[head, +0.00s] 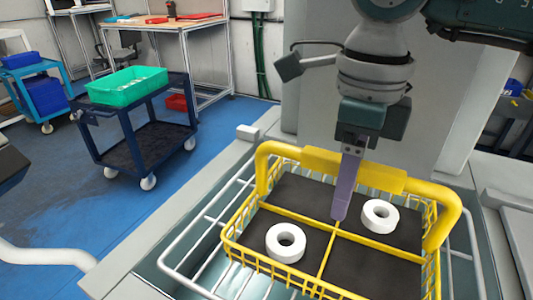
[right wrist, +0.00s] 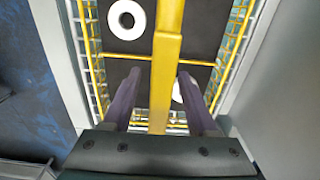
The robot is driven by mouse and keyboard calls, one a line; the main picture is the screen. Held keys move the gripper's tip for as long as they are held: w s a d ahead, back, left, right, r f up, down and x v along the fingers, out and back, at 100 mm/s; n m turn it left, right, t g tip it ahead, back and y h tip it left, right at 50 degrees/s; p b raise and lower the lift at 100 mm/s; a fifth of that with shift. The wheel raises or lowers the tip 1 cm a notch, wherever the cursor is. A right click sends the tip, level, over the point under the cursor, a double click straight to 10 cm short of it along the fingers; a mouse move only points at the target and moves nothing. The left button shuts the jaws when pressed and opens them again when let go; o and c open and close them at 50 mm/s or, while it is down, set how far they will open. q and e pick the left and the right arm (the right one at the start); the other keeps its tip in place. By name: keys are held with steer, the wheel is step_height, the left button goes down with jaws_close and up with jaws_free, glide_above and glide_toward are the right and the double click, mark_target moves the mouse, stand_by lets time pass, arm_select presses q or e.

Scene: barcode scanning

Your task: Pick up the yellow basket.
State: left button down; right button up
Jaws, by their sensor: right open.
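The yellow basket (head: 328,250) sits in a wire rack over a recess in the grey worktop. Its thick yellow handle arches over it, and the top bar (head: 383,179) runs across the far side in the head view. Two white rings (head: 286,243) lie on the basket's dark floor, in separate compartments. My right gripper (head: 341,212) points down at the handle bar. In the right wrist view, its two purple fingers (right wrist: 158,98) are apart, with the yellow handle (right wrist: 166,62) running between them. I see no clear contact. My left gripper is not in view.
The white wire rack (head: 190,245) surrounds the basket closely. A grey machine wall (head: 330,105) stands right behind it. A blue cart (head: 140,120) with a green bin (head: 127,85) stands on the blue floor at the left.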

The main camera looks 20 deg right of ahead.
steer(key=shift+f, duration=0.2)
stand_by(0.3)
jaws_close()
steer(key=shift+r, duration=0.1)
stand_by(1.2)
